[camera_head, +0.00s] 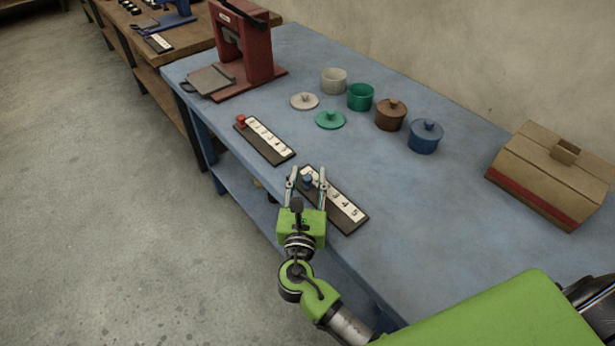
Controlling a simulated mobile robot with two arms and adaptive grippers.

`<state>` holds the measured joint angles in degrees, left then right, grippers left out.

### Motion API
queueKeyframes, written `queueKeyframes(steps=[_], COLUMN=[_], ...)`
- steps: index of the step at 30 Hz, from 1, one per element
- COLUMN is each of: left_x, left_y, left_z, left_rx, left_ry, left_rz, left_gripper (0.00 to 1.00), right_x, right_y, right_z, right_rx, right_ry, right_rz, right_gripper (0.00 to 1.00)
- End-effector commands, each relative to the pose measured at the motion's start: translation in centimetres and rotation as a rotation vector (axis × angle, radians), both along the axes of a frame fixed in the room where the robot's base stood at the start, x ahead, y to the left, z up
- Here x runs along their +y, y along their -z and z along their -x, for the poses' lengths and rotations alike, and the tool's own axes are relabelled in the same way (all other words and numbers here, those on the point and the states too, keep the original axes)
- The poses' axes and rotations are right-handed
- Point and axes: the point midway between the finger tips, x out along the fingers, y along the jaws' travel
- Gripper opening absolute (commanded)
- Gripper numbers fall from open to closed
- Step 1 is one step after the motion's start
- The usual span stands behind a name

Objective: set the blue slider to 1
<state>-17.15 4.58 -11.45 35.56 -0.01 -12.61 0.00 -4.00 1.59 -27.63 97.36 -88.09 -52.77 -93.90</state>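The blue slider knob (308,181) sits near the far-left end of a dark board with a white number strip (345,207). The 4 and 5 show at the strip's near-right end. The numbers beside the knob are partly hidden by my gripper and too small to read surely. My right gripper (307,180) is over this board, with one finger on each side of the blue knob. Its fingers are apart, with gaps seeming to show between them and the knob. My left gripper is not in view.
A second slider board with a red knob (241,120) lies to the upper left. Behind are a red press (258,60), several pots, such as a blue one (423,140), and loose lids. A cardboard box (550,180) stands at right. The table between the board and box is clear.

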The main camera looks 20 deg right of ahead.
Motion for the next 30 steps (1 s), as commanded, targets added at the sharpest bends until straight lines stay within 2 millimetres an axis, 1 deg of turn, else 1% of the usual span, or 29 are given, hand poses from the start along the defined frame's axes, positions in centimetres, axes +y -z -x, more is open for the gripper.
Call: queueKeyframes(steps=[4, 7, 11, 18, 21, 25, 30], left_x=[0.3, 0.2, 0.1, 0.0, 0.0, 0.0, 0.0], left_y=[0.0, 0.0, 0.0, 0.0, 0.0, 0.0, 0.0], left_z=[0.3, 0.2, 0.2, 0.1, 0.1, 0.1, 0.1], left_rx=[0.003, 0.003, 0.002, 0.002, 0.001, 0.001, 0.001], left_ry=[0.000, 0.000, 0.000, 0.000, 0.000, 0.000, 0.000], left_rz=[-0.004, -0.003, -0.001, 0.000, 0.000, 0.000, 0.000], left_gripper=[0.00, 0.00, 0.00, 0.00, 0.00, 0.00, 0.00], right_x=[0.1, 0.5, 1.5, 3.6, 4.3, 4.8, 5.1], right_y=[0.0, 0.0, 0.1, 0.1, 0.1, 0.0, 0.0], right_z=[0.2, 0.9, 3.1, 7.8, 9.2, 10.4, 10.9], right_rx=[0.001, 0.001, 0.003, 0.004, 0.002, 0.000, 0.000], right_ry=[-0.001, -0.002, -0.002, -0.001, -0.001, 0.000, 0.000], right_rz=[0.000, -0.002, -0.004, -0.002, -0.002, -0.001, -0.001], right_gripper=[0.34, 0.34, 0.34, 0.34, 0.34, 0.34, 0.34])
